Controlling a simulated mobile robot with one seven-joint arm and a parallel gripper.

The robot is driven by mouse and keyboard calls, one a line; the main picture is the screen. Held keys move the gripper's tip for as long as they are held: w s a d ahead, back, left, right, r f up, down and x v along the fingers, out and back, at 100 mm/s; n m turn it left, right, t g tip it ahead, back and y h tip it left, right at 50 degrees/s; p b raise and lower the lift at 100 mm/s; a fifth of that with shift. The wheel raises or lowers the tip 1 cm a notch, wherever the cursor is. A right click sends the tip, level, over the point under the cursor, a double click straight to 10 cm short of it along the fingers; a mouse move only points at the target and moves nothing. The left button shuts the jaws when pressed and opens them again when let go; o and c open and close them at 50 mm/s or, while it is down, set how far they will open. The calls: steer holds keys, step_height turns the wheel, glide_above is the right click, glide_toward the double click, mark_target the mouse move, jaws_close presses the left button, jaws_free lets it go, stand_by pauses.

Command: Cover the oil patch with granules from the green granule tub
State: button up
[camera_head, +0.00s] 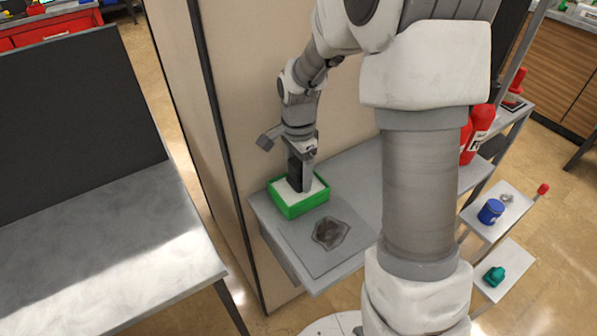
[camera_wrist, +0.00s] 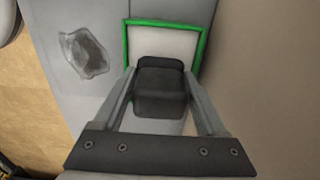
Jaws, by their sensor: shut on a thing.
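The green granule tub (camera_head: 299,210) stands at the left end of the grey bench, filled with pale granules; its green rim (camera_wrist: 165,22) shows in the wrist view. My gripper (camera_head: 300,152) is over the tub, pointing down, shut on a dark block-like tool (camera_head: 297,174), perhaps a scoop. The tool (camera_wrist: 161,92) sits between my fingers in the wrist view, and its lower end is at or in the granules; how deep, I cannot tell. The dark, glossy oil patch (camera_head: 331,233) lies on a grey plate in front of the tub, and left of it in the wrist view (camera_wrist: 84,53). No granules show on the patch.
A beige wall panel (camera_head: 245,90) rises close behind the tub. Red bottles (camera_head: 478,128) stand further right on the bench. Lower shelves at right hold a blue can (camera_head: 490,211) and a teal item (camera_head: 494,276). A separate metal table (camera_head: 100,250) is at left.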

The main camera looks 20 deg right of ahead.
mark_target(299, 161)
steer(key=shift+f+b, duration=0.45)
steer(key=shift+f, duration=0.15)
stand_by(1.6)
steer(key=shift+r, duration=0.1)
steer(key=shift+r+p, duration=2.55)
steer(key=shift+r, duration=0.95)
